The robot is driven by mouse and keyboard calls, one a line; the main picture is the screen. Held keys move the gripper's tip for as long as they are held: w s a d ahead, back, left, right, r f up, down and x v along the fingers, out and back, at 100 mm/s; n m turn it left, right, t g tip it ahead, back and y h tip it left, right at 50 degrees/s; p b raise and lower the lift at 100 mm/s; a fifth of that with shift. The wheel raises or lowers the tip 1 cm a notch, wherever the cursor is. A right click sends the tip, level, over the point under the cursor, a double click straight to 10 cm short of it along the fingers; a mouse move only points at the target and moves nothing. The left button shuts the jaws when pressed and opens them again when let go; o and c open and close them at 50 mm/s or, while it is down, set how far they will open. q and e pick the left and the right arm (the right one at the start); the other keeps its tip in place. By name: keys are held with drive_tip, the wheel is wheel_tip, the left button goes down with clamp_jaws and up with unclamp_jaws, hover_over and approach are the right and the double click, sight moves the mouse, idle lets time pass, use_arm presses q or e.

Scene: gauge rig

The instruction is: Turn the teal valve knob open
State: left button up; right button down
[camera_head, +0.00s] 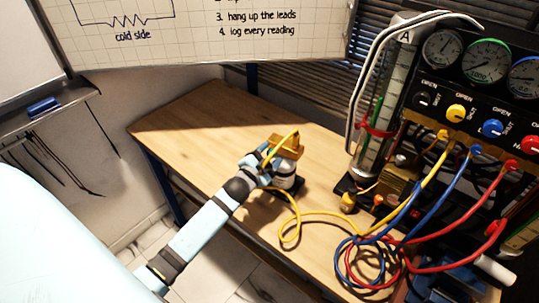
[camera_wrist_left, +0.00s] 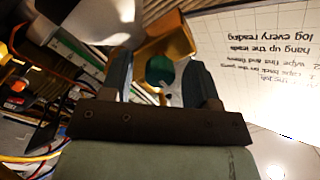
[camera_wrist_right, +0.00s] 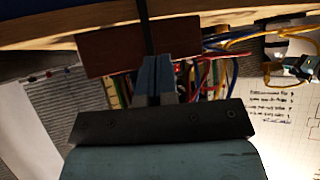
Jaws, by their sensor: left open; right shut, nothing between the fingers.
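My left gripper (camera_head: 262,165) reaches in over the wooden table, right at a brass block (camera_head: 288,145) on a small round pale-and-dark device (camera_head: 285,178). In the left wrist view the left gripper (camera_wrist_left: 155,68) is open, its fingers apart, with brass beyond the tips. A dark teal-green shape (camera_wrist_left: 160,70) shows between the fingers; I cannot tell whether it is the teal knob or whether the fingers touch it. No teal knob is clear in the head view. My right gripper (camera_wrist_right: 158,72) is shut and empty in its wrist view and out of the head view.
A gauge panel (camera_head: 470,90) with black, yellow, blue and red knobs stands at the right. Yellow, blue and red leads (camera_head: 375,250) lie coiled at the table's front right. A yellow lead crosses the brass block. The table's (camera_head: 205,120) left part is clear.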

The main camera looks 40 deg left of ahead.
use_arm(q)
drive_tip(key=s+b, duration=0.2)
drive_tip(key=s, duration=1.1)
drive_tip(key=shift+s+d, duration=0.15)
drive_tip(key=shift+s, duration=0.15)
drive_tip(key=s+d+f+n+g+h+p, duration=0.1)
drive_tip(key=s+d+f+n+g+p, duration=0.1)
drive_tip(key=s+d+f, duration=0.3)
drive_tip(key=s+d+f+n+g+h+p, duration=0.2)
drive_tip(key=s+d+f+g, duration=0.3)
drive_tip(key=d, duration=0.6)
drive_tip(key=s+n, duration=0.1)
drive_tip(key=s, duration=0.1)
drive_tip(key=shift+s+d+f+n+h, duration=0.3)
drive_tip(key=shift+s+d+f, duration=0.05)
drive_tip(key=shift+f, duration=0.05)
